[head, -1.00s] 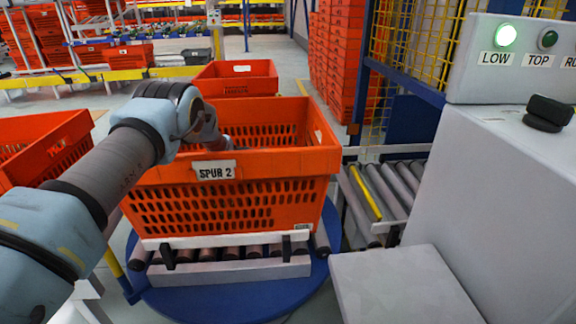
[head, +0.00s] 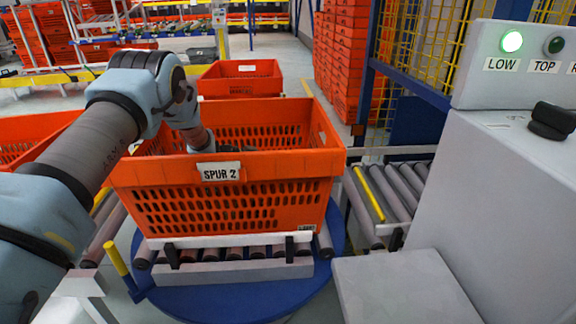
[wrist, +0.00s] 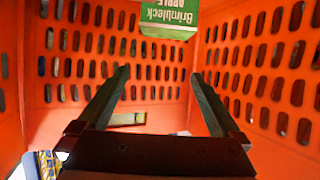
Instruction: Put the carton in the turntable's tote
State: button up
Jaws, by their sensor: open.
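The turntable's orange tote (head: 290,165), labelled SPUR 2, stands on rollers above the blue turntable (head: 235,300). My arm reaches over its rim, and my gripper is hidden behind the front wall in the head view. In the wrist view my gripper (wrist: 160,76) is open inside an orange tote, with nothing between its fingers. A green and white carton (wrist: 169,18) with upside-down Brimbleck Apple lettering shows beyond the fingertips at the top edge, partly cut off. It is apart from the fingers in the picture; what it rests on is not clear.
Inside the tote lie a flat tan and dark item (wrist: 127,119) and a blue and yellow item (wrist: 42,165). Another orange tote (head: 240,80) stands behind. A grey control cabinet (head: 480,200) and a roller conveyor (head: 395,190) are at the right.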

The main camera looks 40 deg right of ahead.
jog(key=shift+v, duration=2.5)
jog(key=shift+r, duration=0.1)
